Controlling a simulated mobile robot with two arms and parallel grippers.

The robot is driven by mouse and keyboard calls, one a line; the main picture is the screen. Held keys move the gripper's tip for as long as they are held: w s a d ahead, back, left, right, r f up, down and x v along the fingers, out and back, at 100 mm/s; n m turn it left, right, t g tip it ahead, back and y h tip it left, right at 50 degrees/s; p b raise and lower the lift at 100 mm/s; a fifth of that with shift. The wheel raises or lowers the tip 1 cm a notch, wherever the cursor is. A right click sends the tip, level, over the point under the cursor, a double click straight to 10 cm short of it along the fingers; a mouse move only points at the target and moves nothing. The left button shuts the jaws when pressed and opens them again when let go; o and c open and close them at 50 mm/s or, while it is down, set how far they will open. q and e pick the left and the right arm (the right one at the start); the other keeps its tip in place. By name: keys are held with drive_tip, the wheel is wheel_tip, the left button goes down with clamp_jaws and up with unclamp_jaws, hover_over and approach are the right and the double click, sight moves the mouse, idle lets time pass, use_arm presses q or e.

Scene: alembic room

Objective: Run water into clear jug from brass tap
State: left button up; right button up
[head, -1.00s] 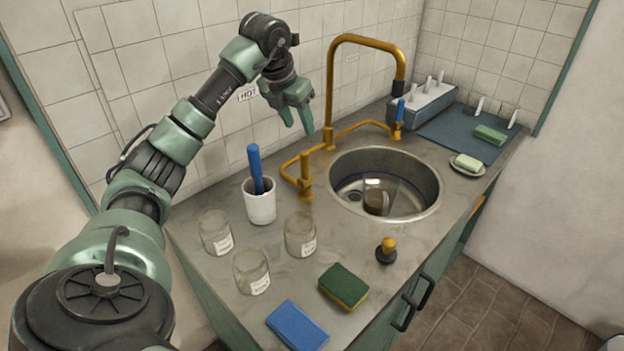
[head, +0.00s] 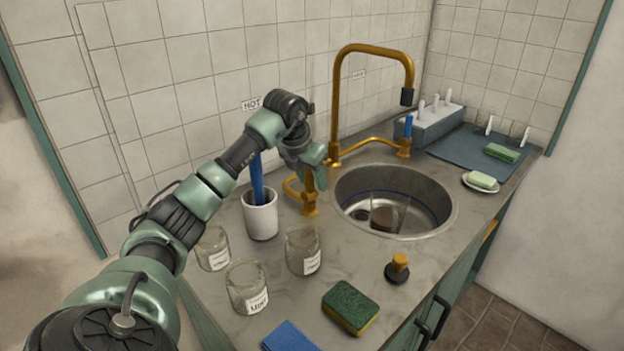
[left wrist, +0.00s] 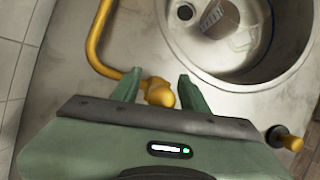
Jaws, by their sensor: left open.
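The brass tap (head: 338,100) has a tall bent spout with a dark nozzle over the sink (head: 445,205). Its left valve post (head: 309,200) stands below the HOT sign; its right valve has a blue lever (head: 408,127). A see-through vessel, seemingly the clear jug (head: 385,216), is in the sink; a brown patch shows in or behind it. It also shows in the left wrist view (left wrist: 216,18). My left gripper (head: 317,178) is open at the left valve. In the left wrist view, the valve's brass top (left wrist: 160,93) shows between its fingers (left wrist: 156,82); contact is unclear.
A white cup (head: 261,218) with a blue-handled tool stands close left of my gripper. Several labelled glass jars (head: 303,249) stand in front. A green sponge (head: 350,305), blue sponge (head: 288,338) and yellow-knobbed stopper (head: 398,268) lie near the front edge.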

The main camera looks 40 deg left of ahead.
use_arm(q)
drive_tip(key=shift+w+f, duration=0.1)
drive_tip(key=shift+f, duration=0.1)
clamp_jaws()
drive_tip(key=shift+a+r, duration=0.1)
drive_tip(key=shift+a, duration=0.05)
idle(1.2)
